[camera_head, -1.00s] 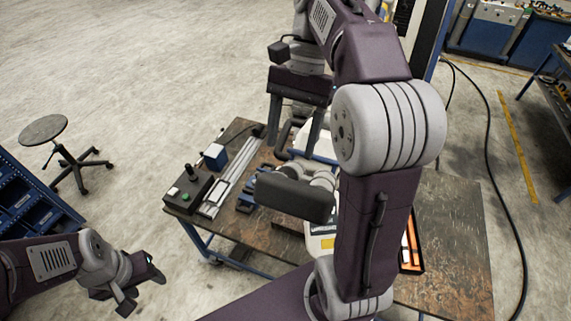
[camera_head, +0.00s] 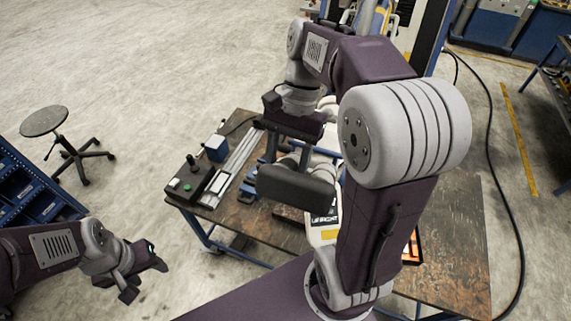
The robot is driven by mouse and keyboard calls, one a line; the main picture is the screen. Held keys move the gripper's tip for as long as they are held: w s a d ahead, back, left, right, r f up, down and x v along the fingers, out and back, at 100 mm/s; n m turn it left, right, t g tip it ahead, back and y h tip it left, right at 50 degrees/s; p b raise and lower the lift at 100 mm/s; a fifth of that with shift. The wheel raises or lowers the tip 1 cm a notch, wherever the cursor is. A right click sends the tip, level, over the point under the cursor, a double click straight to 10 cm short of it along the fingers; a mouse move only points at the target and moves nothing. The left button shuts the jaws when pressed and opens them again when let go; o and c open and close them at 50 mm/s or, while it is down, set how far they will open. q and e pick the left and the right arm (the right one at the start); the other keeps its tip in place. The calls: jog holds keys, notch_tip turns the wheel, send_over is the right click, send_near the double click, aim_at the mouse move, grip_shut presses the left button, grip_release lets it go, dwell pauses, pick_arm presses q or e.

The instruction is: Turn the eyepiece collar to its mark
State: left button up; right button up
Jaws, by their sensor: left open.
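The microscope stands on the worktable, largely hidden by my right arm. Its pale body (camera_head: 325,215) carries a dark label and a yellow label. A dark rounded block (camera_head: 297,188) sits above it, seemingly part of the microscope head. I cannot make out the eyepiece collar or its mark. My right gripper (camera_head: 289,158) points down behind the dark block. Its fingers show apart higher up, but their tips are hidden, so I cannot tell whether it grips anything. My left gripper (camera_head: 146,277) is open and empty, off the table at the lower left.
The worktable (camera_head: 455,240) has bare room at its right. A control box (camera_head: 190,187) with a green button, a silver rail (camera_head: 237,160) and a blue box (camera_head: 216,148) lie at its left. A stool (camera_head: 45,121) and blue bins (camera_head: 38,205) stand farther left.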

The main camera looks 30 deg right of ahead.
jog(key=shift+r, duration=0.1)
jog(key=shift+w+a+g+h+p, duration=0.1)
jog(key=shift+g+h+p, duration=0.2)
jog(key=shift+g+p, duration=0.1)
jog(key=shift+n+g+h, duration=0.4)
jog(key=shift+g, duration=0.1)
jog(key=shift+w+a+f+n+g+h, duration=0.15)
jog(key=shift+n+g+h, duration=0.3)
jog(key=shift+g+h, duration=0.45)
jog(key=shift+w+a+f+n+g+h, duration=0.1)
jog(key=shift+n+g+h, duration=0.35)
jog(key=shift+g+h, duration=0.45)
jog(key=shift+r, duration=0.1)
jog(key=o, duration=1.1)
